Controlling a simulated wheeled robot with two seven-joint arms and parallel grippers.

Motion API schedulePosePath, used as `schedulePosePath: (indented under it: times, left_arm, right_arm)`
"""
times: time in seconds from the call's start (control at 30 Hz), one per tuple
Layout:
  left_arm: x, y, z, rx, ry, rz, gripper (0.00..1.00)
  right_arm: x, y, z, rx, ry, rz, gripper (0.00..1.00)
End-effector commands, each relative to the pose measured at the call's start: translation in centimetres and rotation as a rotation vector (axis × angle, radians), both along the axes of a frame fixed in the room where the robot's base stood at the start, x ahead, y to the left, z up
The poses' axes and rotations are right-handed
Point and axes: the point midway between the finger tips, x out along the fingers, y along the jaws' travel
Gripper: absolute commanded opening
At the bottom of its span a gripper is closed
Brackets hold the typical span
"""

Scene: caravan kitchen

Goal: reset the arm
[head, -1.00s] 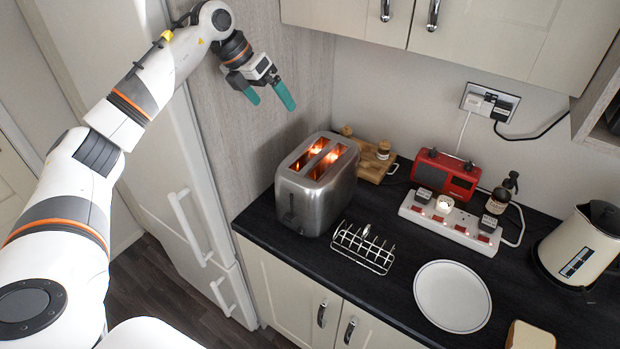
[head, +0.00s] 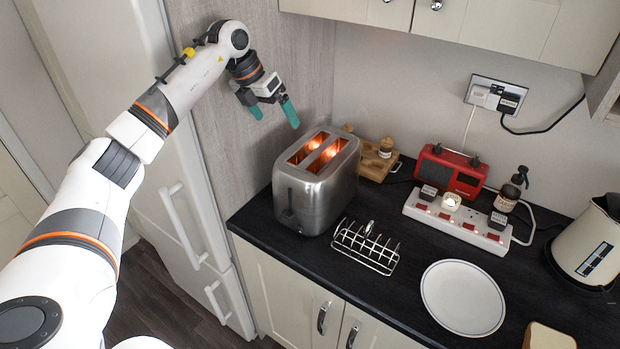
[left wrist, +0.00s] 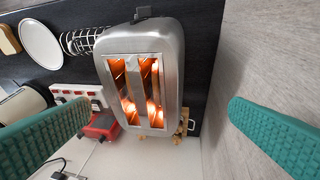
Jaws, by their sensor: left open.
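My left arm comes in from the left in the head view. My left gripper (head: 273,108) has two green fingers spread apart and nothing between them. It hangs in the air above and to the left of the toaster, near the wood-grain panel. The steel toaster (head: 318,190) stands on the dark worktop with its slots glowing orange. In the left wrist view the toaster (left wrist: 170,50) lies beyond the two open green fingers (left wrist: 150,135), apart from both. My right gripper is not in view.
Wire toast rack (head: 366,247), white plate (head: 462,298), red radio (head: 449,171), power strip (head: 457,222), cream kettle (head: 592,244) and bread (head: 549,337) are on the worktop (head: 405,285). A wooden board (head: 377,168) is behind the toaster. Cupboards (head: 490,25) hang above.

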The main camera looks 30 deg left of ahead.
Motion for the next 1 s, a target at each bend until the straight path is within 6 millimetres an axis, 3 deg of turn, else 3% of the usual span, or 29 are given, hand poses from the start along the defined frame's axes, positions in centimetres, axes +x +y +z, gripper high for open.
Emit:
schedulePosePath:
  times: [0.67,0.77,1.0]
  left_arm:
    - [-0.1,0.1,0.2,0.0,0.0,0.0,1.0]
    - [-0.3,0.3,1.2,0.0,-0.001,0.001,1.0]
    - [-1.7,1.3,5.7,0.001,-0.001,0.002,1.0]
  right_arm:
    - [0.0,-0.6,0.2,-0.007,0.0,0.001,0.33]
    - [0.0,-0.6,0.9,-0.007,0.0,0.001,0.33]
    - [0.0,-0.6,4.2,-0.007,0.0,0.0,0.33]
